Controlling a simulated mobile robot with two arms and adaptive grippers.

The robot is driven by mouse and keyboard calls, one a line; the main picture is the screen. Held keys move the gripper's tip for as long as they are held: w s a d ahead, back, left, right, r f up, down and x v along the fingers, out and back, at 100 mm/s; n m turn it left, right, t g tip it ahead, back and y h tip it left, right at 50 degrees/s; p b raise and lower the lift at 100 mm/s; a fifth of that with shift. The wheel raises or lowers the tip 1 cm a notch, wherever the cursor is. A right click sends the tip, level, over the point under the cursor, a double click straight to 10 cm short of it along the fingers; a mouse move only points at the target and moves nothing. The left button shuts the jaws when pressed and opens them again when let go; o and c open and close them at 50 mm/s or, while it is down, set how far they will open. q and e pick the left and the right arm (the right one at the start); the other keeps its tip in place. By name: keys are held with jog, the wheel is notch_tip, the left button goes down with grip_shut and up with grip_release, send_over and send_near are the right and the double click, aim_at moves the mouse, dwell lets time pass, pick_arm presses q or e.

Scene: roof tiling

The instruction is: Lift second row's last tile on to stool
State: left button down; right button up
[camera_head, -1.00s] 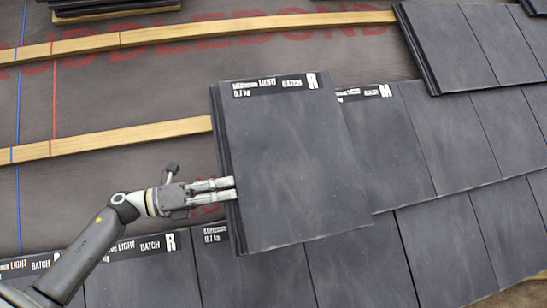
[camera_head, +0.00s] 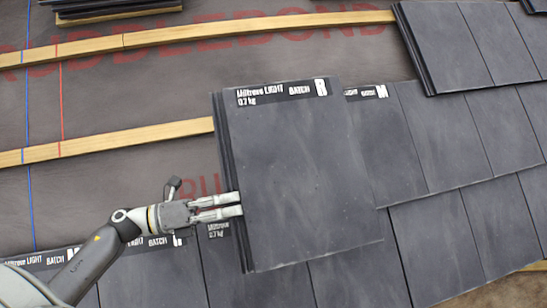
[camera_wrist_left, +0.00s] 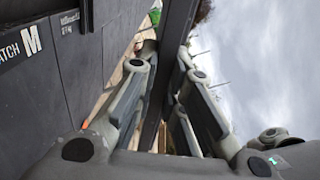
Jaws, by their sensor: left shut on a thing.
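A dark grey roof tile (camera_head: 305,180) with a black label strip marked R is held above the laid tiles in the head view. My left gripper (camera_head: 241,204) is shut on its left edge. In the left wrist view, the tile's dark edge (camera_wrist_left: 156,100) runs between the two fingers of the left gripper (camera_wrist_left: 165,95). The tile covers part of the laid rows and the end of a batten. My right gripper does not show. No stool can be made out.
Laid tiles (camera_head: 425,135) fill the right side and the bottom (camera_head: 350,280). A tile stack (camera_head: 420,50) lies at upper right, another (camera_head: 120,8) at upper left. Wooden battens (camera_head: 110,140) cross the bare brown underlay (camera_head: 130,85) on the left.

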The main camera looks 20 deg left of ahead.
aim_at(232, 221)
pick_arm(q)
jog(key=shift+s+d+r+p, duration=0.55)
jog(key=shift+s+p, duration=0.1)
jog(key=shift+s, duration=0.1)
jog(key=shift+s+d+r+p, duration=0.4)
jog(key=shift+s+r+p, duration=0.2)
jog(key=shift+s, duration=0.1)
jog(key=shift+s+d+r, duration=0.1)
jog(key=shift+s+d, duration=0.1)
jog(key=shift+s, duration=0.15)
jog(key=shift+d, duration=0.1)
